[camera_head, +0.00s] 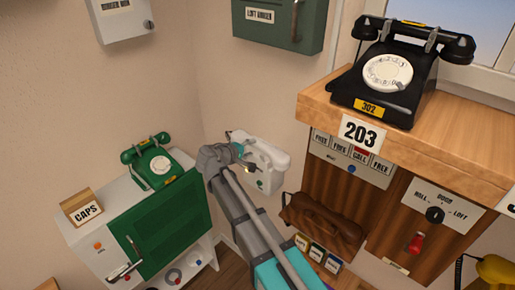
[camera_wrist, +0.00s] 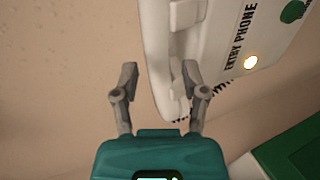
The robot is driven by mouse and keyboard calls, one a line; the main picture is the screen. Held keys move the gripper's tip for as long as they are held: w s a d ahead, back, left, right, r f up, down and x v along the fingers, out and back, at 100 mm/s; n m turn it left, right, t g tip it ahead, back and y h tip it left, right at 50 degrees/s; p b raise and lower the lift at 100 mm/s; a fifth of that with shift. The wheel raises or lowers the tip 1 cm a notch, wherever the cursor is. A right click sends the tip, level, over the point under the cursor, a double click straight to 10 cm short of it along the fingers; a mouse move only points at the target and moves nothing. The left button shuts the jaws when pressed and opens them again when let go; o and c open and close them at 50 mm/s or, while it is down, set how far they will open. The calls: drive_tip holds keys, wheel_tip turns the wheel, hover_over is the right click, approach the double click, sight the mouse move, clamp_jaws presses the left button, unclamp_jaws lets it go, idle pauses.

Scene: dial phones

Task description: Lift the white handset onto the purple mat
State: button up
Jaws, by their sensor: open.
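The white handset (camera_wrist: 157,55) is long and upright in the wrist view, on the left side of the white entry phone (camera_wrist: 225,50), which also shows on the wall in the head view (camera_head: 271,170). My gripper (camera_wrist: 162,78) is open, with one finger on each side of the handset's lower part. The right finger overlaps the gap between handset and phone body; I cannot tell whether either finger touches. In the head view my arm hides part of the phone. I see no purple mat in either view.
A green phone (camera_head: 158,165) sits on the white and green cabinet (camera_head: 165,225) at left. A black phone (camera_head: 385,75) stands on the wooden shelf (camera_head: 450,145) at right. A coiled cord (camera_wrist: 220,87) shows beside the right finger.

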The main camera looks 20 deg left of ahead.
sight(256, 146)
drive_tip(key=shift+b+x, duration=0.7)
drive_tip(key=shift+x, duration=1.7)
drive_tip(key=shift+w+r, duration=0.1)
drive_tip(key=shift+c, duration=0.3)
